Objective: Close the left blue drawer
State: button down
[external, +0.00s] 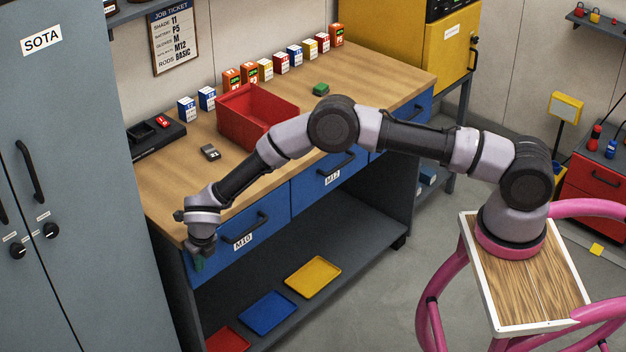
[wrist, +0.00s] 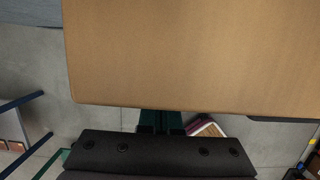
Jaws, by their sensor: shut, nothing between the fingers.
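The left blue drawer (external: 270,211), labelled M10, is at the left end of the workbench. Its front looks about level with the middle drawer's front; I cannot tell if a small gap remains. Its black handle (external: 246,230) is clear of my gripper. My gripper (external: 199,262) points down at the drawer's left end, by the bench's front left corner. I cannot tell if it touches the drawer front. In the wrist view the dark green fingers (wrist: 160,122) are together and empty, just off the bench top's edge. The drawer front is hidden there.
The wooden bench top (external: 180,170) holds a red bin (external: 255,118) and several small boxes. The middle drawer (external: 318,183), labelled M12, looks shut. Yellow (external: 313,276) and blue (external: 268,312) trays lie on the lower shelf. A grey cabinet (external: 75,180) stands close on the left.

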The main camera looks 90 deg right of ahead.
jog(key=shift+w+d, duration=0.3)
jog(key=shift+d, duration=0.05)
jog(key=shift+r, duration=0.1)
